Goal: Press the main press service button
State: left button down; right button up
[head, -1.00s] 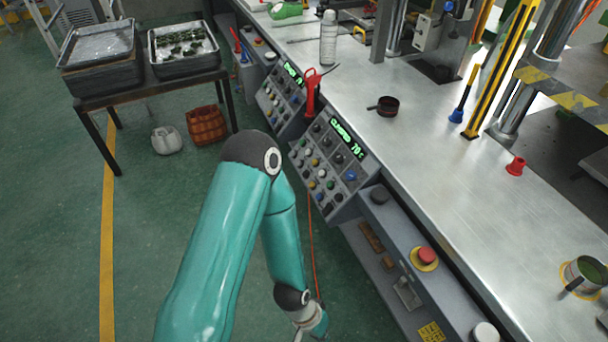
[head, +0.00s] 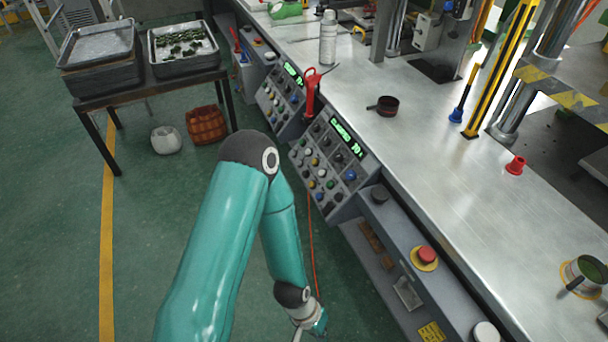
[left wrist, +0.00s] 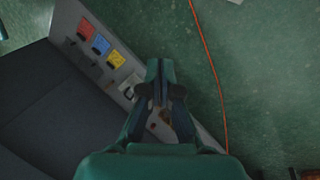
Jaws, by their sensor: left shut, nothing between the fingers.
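The nearer control panel (head: 323,157) slopes on the front of the metal bench in the head view. It has a green-lit display (head: 346,138) and rows of small coloured buttons and knobs, including a blue one (head: 350,175). Their labels are too small to read, so I cannot tell which is the service button. My left gripper is at the bottom edge of the head view, low and in front of the bench, well apart from the panel. In the left wrist view my left gripper (left wrist: 161,75) is shut and empty. My right gripper is not in view.
A second control panel (head: 279,100) stands farther along. A red emergency button (head: 426,255) sits on the bench front. A red-handled tool (head: 312,92) stands between the panels. An orange cable (left wrist: 212,70) lies on the green floor. Trays (head: 184,63) stand on a side table.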

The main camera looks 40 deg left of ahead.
pick_arm(q)
jog(key=w+a+f+n+h+b, duration=0.2)
jog(key=w+a+f+n+b, duration=0.1)
jog(key=w+a+f+b, duration=0.45)
jog(key=w+a+r+n+t+h+b, duration=0.1)
jog(key=w+a+t, duration=0.15)
jog(key=w, duration=0.35)
jog(key=w+a+r+n+t+h+b, duration=0.1)
jog(key=w+a+t, duration=0.1)
jog(key=w+a, duration=0.3)
jog(key=w+a+r+t+b, duration=0.1)
jog(key=w+a+r+t, duration=0.3)
jog(key=a, duration=0.3)
jog(key=w+a+r+t+b, duration=0.2)
jog(key=w+a+r+t, duration=0.2)
jog(key=a+r, duration=0.3)
jog(key=w+a+r+m+t+b, duration=0.1)
jog(key=w+a+r+t, duration=0.3)
jog(key=a, duration=0.5)
notch_tip(320, 180, up, 2)
jog(key=shift+r+b, duration=0.2)
jog(key=shift+b, duration=0.5)
jog(key=shift+d, duration=0.1)
